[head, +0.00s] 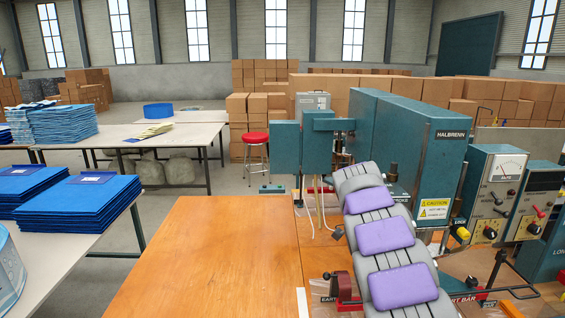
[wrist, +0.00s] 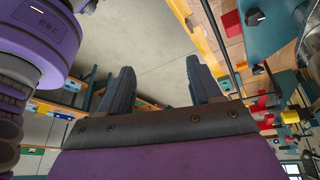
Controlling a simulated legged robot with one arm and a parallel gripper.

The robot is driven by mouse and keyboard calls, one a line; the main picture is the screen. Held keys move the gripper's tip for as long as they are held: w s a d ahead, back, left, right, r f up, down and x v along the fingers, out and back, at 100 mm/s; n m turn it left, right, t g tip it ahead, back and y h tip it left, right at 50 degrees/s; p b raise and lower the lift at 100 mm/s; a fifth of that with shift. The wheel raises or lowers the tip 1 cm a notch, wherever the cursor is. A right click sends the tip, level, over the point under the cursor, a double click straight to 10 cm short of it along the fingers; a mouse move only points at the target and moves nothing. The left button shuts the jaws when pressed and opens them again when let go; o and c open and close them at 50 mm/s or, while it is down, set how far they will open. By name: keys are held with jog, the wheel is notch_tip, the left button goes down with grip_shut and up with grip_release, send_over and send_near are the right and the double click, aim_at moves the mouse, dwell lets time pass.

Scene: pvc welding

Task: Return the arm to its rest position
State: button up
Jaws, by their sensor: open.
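My arm (head: 384,236), grey with purple pads, reaches forward from the bottom right of the head view toward the teal welding machine (head: 415,135). Its far end lies just in front of the machine's base. The gripper fingers cannot be made out in the head view. In the wrist view my gripper (wrist: 160,82) shows two dark fingers standing well apart, with nothing between them. Behind the gap is bare grey floor. A purple and grey part of my arm fills the left of the wrist view, close to the gripper. The wrist view appears upside down.
A bare wooden worktop (head: 205,255) lies left of my arm. Control boxes with a dial (head: 494,190) stand at right. Blue folder stacks (head: 80,210) lie on a white table at left. A red stool (head: 255,140) and cardboard boxes (head: 255,110) are behind.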

jog(key=s+a+r+n+y, duration=0.15)
jog(key=s+n, duration=0.35)
jog(key=s, duration=0.5)
jog(key=s+a+r+n, duration=0.1)
jog(key=s+r+n, duration=0.3)
jog(key=s, duration=0.5)
jog(key=s+a+f+n, duration=0.2)
jog(key=s+f+n, duration=0.1)
jog(key=s, duration=0.4)
jog(key=s+a+f+n+y, duration=0.1)
jog(key=s+a+f+n, duration=0.2)
jog(key=s+n, duration=0.3)
jog(key=s+a+f+n+y, duration=0.1)
jog(key=s+a+f+n, duration=0.2)
jog(key=s, duration=0.5)
jog(key=shift+s+n+t, duration=0.4)
jog(key=shift+n, duration=0.4)
jog(key=shift+r, duration=0.1)
jog(key=shift+c, duration=0.4)
